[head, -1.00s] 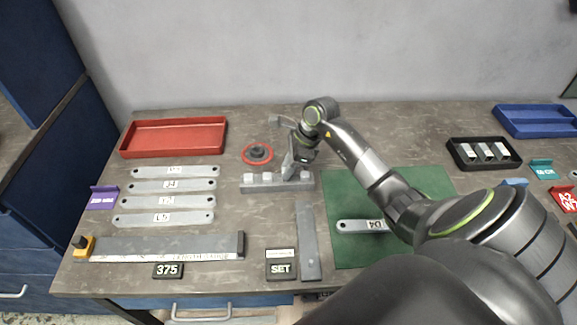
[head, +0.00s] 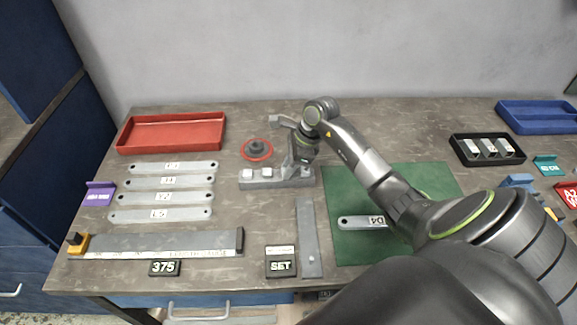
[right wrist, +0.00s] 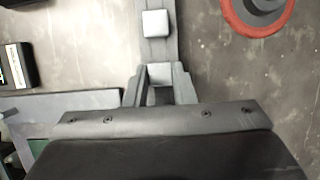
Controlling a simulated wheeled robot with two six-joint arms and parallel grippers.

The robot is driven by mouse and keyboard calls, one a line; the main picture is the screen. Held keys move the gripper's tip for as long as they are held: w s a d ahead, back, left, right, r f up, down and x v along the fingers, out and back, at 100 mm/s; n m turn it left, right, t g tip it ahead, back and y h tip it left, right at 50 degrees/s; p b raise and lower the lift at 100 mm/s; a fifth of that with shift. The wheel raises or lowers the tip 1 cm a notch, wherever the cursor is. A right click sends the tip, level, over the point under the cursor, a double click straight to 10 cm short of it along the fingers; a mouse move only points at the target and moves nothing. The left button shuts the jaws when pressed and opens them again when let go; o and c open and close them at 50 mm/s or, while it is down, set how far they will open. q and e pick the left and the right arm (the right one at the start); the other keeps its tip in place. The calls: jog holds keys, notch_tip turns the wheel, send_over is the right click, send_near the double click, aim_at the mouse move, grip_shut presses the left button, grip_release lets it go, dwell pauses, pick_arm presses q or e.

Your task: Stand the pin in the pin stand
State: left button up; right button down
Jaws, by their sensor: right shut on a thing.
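The pin stand (head: 277,184) is a low grey bar with pale square blocks along its top, left of the green mat in the head view. My right gripper (head: 292,172) is over the right part of this bar, pointing down. In the right wrist view my right gripper (right wrist: 160,90) is shut on a pale square-topped piece, which I take to be the pin (right wrist: 159,73). It lines up with the bar; the fingers hide its lower end, so I cannot tell how deep it sits. Another pale block is just beyond it. My left gripper is not in view.
A red ring with a grey hub (head: 257,149) lies close behind the bar. Labelled flat links (head: 170,182) lie left, below a red tray (head: 172,132). A loose grey strip (head: 309,240) lies in front. A black tray (head: 487,150) with silver blocks stands right.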

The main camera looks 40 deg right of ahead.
dwell(0.3)
jog(key=c, duration=1.1)
grip_release()
jog(key=shift+c, duration=0.2)
jog(key=b+v, duration=0.3)
jog(key=v, duration=1.4)
jog(key=shift+r, duration=0.2)
jog(key=shift+d, duration=0.1)
